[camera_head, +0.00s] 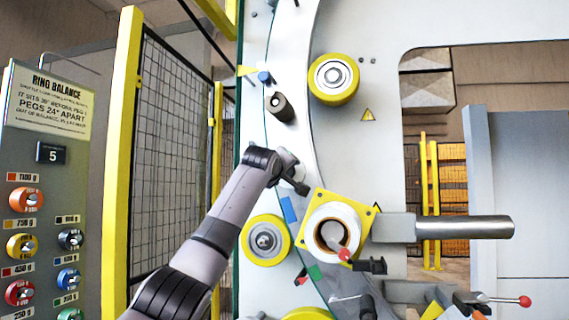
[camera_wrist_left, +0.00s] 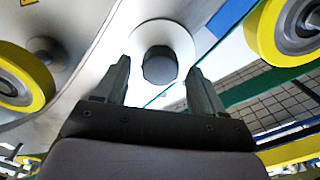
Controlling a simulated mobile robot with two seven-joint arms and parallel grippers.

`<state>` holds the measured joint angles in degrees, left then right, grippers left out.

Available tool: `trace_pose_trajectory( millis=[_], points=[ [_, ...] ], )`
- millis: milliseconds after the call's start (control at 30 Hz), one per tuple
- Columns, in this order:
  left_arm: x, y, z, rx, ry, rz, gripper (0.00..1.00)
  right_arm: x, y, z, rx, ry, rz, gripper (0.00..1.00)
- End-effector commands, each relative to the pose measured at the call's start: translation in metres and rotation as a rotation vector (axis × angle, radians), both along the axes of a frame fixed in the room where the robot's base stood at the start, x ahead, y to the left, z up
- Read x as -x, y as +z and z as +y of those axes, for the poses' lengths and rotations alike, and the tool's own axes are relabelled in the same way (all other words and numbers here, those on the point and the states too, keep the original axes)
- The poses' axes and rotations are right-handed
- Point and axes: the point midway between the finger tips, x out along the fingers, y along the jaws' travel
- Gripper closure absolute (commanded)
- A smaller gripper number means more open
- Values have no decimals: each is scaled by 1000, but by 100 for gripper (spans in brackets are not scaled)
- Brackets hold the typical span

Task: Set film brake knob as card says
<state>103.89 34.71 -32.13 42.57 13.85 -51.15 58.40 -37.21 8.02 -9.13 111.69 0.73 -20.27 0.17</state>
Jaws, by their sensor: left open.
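My left gripper (camera_head: 297,178) is open in front of the white ring of the machine. In the left wrist view its two fingers (camera_wrist_left: 158,80) are apart with nothing between the pads. Beyond the fingertips a dark, faceted round end (camera_wrist_left: 160,67) sits in a pale round disc. I cannot tell whether this is the film brake knob, or whether the fingers reach it. In the head view the gripper hides what is behind it. A posted card (camera_head: 50,100) headed "RING BALANCE" is at the left; its smaller lines are hard to read. My right gripper is not in view.
Yellow-rimmed rollers (camera_head: 333,78) (camera_head: 265,241) lie above and below the gripper. A dark peg (camera_head: 279,106) sticks out of the ring. A yellow square plate (camera_head: 364,218) with a white spool stands right of the gripper. Coloured knobs (camera_head: 25,200) and mesh fence (camera_head: 175,110) are left.

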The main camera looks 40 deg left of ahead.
Motion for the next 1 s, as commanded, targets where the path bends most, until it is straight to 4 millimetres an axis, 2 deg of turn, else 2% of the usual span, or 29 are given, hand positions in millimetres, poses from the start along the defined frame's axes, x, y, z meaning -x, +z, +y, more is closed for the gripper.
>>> trace_pose_trajectory(
  millis=[100,467,633,667,1000],
  points=[
    [-6,2,3,0,0,0,31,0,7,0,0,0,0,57],
    [-8,-1,5,0,1,-1,31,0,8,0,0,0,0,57],
    [-8,0,5,1,1,-1,83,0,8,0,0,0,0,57],
    [-8,0,5,1,0,0,87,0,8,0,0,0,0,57],
    [-8,-1,4,-32,0,19,87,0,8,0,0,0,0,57]
  ],
)
